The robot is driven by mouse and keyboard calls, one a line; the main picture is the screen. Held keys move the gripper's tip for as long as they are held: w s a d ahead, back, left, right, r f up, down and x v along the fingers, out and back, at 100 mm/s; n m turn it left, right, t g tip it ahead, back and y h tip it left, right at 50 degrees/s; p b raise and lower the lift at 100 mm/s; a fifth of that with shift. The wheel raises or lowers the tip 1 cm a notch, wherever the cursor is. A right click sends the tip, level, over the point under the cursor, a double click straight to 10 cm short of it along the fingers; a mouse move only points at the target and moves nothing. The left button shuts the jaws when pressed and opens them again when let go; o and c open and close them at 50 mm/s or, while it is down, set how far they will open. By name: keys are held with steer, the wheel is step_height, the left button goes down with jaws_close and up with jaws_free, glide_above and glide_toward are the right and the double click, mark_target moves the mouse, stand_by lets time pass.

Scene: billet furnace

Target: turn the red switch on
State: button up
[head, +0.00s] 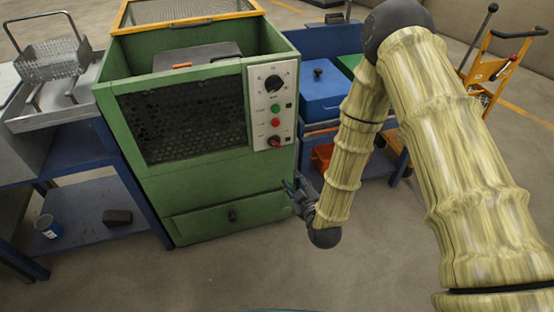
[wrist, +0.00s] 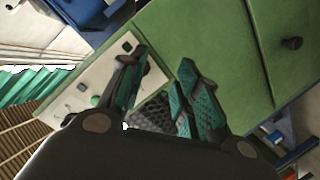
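The red switch (head: 274,142) is a small red knob at the bottom of the pale control panel (head: 257,122) on the green furnace (head: 215,190). Above it on the panel are a red button (head: 275,123), a green button (head: 275,107) and a large black dial (head: 273,84). My gripper (head: 294,186) is below and slightly right of the switch, apart from it. In the wrist view my gripper (wrist: 166,63) has its teal-padded fingers apart with nothing between them. The panel (wrist: 105,75) lies behind the left finger; I cannot make out the red switch there.
A blue table (head: 95,205) stands left of the furnace, with a metal basket (head: 52,62) above. A blue box (head: 322,95) and an orange bin (head: 323,155) are behind my arm. A yellow trolley (head: 500,65) stands far right. The floor in front is clear.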

mark_target(277, 146)
steer(key=w+a+r+b, duration=0.1)
steer(key=w+a, duration=0.1)
steer(key=w, duration=0.2)
steer(key=w+a+r+n+t+b, duration=0.1)
steer(key=w+a, duration=0.1)
steer(key=w, duration=0.3)
steer(key=w+a+r+t+y+b, duration=0.1)
steer(key=w+a, duration=0.1)
steer(key=w, duration=0.2)
steer(key=shift+w+n, duration=0.4)
steer(key=shift+c, duration=0.4)
jaws_close()
